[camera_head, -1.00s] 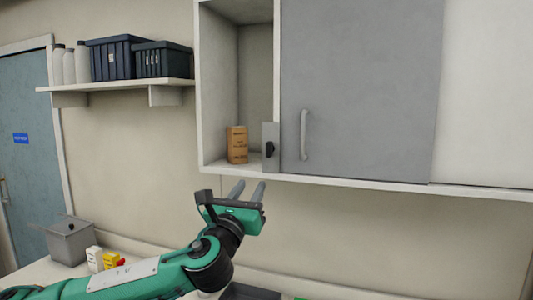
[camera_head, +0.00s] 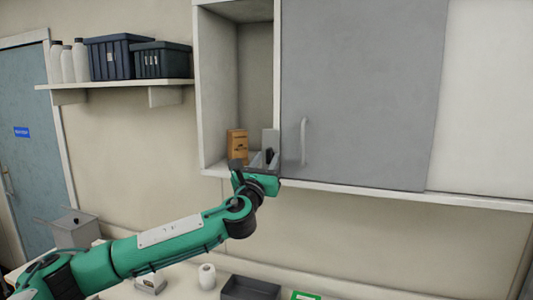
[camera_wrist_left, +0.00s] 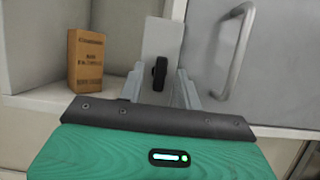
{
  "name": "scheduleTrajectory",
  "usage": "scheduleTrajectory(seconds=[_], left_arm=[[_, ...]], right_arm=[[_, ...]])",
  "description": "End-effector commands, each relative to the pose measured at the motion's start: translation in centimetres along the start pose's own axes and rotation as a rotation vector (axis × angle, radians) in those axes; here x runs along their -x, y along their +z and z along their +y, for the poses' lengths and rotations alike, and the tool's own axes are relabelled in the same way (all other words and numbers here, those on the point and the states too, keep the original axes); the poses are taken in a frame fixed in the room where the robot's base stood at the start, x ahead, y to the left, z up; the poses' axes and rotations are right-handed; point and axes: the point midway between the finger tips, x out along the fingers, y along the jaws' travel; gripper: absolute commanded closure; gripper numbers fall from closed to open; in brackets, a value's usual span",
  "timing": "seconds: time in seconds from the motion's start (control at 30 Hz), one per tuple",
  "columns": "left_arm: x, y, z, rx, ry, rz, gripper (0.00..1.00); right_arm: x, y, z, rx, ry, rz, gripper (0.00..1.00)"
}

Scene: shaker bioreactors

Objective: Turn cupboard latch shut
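The cupboard latch is a small black knob (camera_wrist_left: 159,74) on a grey plate (camera_wrist_left: 163,40); it stands nearly upright in the wrist view. The plate also shows in the head view (camera_head: 270,138), beside the left edge of the grey sliding door (camera_head: 360,95). My left gripper (camera_wrist_left: 159,88) is open, with one finger on each side of the knob and gaps visible between. In the head view the left gripper (camera_head: 263,162) is at the cupboard's lower edge and partly hides the knob. My right gripper is in neither view.
An orange-brown box (camera_head: 237,145) stands in the open left compartment, close to the left of my gripper. The door handle (camera_head: 304,141) is just to the right. A shelf (camera_head: 115,83) with bins and bottles is farther left.

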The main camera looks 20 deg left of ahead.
Motion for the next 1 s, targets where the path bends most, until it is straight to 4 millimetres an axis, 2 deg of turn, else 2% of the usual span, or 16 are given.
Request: scheduleTrajectory(seconds=[0.37, 0.53, 0.57, 1.0], left_arm=[[-0.5, 0.0, 0.0, 0.001, -0.001, 0.0, 0.65], [-0.5, 0.0, 0.0, 0.0, -0.001, 0.0, 0.97], [-0.5, 0.0, 0.0, 0.0, 0.0, 0.0, 1.0], [-0.4, -0.2, -0.1, 0.064, 0.027, -0.001, 1.0]], right_arm=[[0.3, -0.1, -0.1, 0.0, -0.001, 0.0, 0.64], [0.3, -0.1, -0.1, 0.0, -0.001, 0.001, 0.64], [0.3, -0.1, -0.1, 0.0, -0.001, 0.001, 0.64], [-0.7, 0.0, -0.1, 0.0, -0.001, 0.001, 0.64]])
